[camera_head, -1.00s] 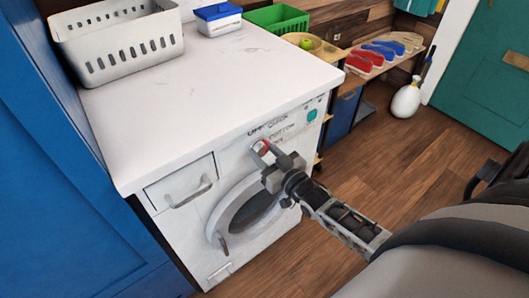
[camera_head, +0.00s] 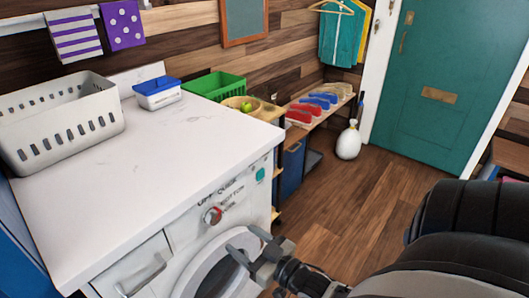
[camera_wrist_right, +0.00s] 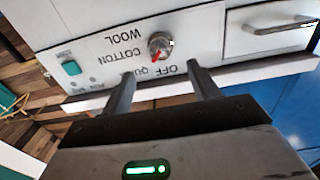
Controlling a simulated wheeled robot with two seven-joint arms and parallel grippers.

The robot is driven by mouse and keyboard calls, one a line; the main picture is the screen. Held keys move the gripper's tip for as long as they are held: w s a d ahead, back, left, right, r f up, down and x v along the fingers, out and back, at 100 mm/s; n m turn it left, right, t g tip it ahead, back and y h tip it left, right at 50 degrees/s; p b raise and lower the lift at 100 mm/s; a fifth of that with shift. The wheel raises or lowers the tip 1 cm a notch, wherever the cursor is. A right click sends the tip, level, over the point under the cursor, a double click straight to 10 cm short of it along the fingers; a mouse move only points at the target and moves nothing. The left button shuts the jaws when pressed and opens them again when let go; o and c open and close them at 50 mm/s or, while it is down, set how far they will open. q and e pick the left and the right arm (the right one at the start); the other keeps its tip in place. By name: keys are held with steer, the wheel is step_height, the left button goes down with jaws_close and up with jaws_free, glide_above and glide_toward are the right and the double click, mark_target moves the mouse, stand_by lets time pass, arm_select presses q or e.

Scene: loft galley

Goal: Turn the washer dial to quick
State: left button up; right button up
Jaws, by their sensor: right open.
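The washer (camera_head: 190,245) is white, with its control panel along the front under a white top. Its round dial (camera_head: 212,215) has a red mark and sits among the printed labels OFF, QUICK, COTTON and WOOL. In the right wrist view the dial (camera_wrist_right: 160,45) is upside down, and its red mark slants towards the QUICK label (camera_wrist_right: 152,71). My right gripper (camera_head: 243,243) is open and empty, in front of the washer and apart from the dial. In the wrist view its two fingers (camera_wrist_right: 160,71) point at the panel, with the dial beyond them. My left gripper is not in view.
A drawer handle (camera_head: 143,276) is left of the dial, and the round door (camera_head: 195,278) is below it. A white basket (camera_head: 60,135) and a blue-lidded box (camera_head: 158,97) stand on the top. A green crate (camera_head: 213,86) is behind. Wood floor (camera_head: 335,205) is clear at right.

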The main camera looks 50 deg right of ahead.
steer(key=s, duration=0.6)
steer(key=shift+d, duration=0.2)
steer(key=w+a+f+g, duration=0.1)
steer(key=a+f+g, duration=0.1)
steer(key=a+g, duration=0.5)
steer(key=s+a+r+n+g+h, duration=0.1)
steer(key=s+a+r+g, duration=0.3)
steer(key=s+g, duration=0.45)
steer(key=w+a+f+t+y, duration=0.2)
steer(key=w+a+f+t, duration=0.2)
steer(key=a+f+t, duration=0.1)
steer(key=f+t, duration=0.1)
steer(key=t, duration=0.1)
steer(key=shift+w+f+n+t+y, duration=0.3)
steer(key=shift+f+n+t+y, duration=0.05)
steer(key=shift+n+y, duration=0.05)
